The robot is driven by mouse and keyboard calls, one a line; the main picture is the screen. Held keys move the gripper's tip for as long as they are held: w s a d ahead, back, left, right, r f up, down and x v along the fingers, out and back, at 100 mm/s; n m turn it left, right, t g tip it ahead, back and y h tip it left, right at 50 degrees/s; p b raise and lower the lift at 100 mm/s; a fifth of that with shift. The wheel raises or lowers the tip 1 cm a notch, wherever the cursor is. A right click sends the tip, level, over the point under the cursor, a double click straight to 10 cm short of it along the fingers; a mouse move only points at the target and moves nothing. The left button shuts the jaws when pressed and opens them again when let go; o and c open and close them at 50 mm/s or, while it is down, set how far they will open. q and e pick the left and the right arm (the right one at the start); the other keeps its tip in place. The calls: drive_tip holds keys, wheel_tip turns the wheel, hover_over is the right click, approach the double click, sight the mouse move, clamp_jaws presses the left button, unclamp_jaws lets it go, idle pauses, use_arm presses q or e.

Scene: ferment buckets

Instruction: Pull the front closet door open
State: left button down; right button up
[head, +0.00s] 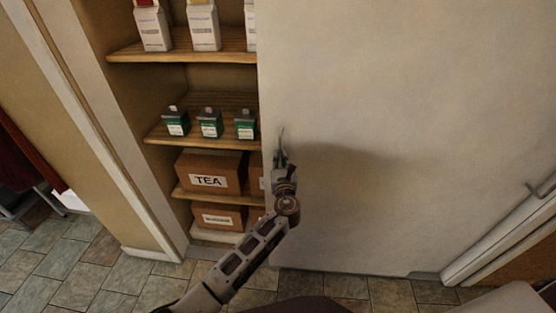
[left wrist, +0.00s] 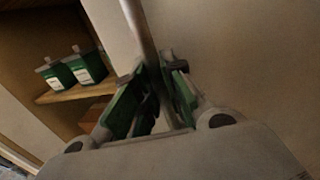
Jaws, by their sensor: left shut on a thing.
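The front closet door (head: 400,110) is a large pale panel covering the right part of the closet. The closet is partly open on the left, with its shelves showing. A thin vertical metal handle (left wrist: 140,30) stands near the door's left edge. My left gripper (head: 280,158) is at that edge, shut on the handle. In the left wrist view, the handle runs down between the green-padded fingers (left wrist: 155,95). My right gripper is not seen in either view.
Closet shelves hold white cartons (head: 203,25), small green boxes (head: 210,123) and a cardboard box marked TEA (head: 210,171). A white door frame post (head: 130,150) stands at left. Tiled floor (head: 70,250) is clear at front left.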

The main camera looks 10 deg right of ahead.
use_arm(q)
drive_tip(key=c, duration=2)
unclamp_jaws()
drive_tip(key=o, duration=0.5)
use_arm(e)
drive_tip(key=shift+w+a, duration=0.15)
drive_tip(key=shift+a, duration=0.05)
use_arm(q)
drive_tip(key=shift+s, duration=0.15)
drive_tip(key=shift+s+f, duration=0.1)
drive_tip(key=shift+s, duration=0.1)
drive_tip(key=shift+s+a, duration=0.2)
drive_tip(key=shift+s, duration=0.8)
drive_tip(key=shift+s+a, duration=0.25)
drive_tip(key=shift+s, duration=1.3)
drive_tip(key=shift+s+a, duration=0.2)
drive_tip(key=shift+s, duration=1.3)
drive_tip(key=shift+s+a, duration=0.25)
drive_tip(key=shift+s, duration=1.3)
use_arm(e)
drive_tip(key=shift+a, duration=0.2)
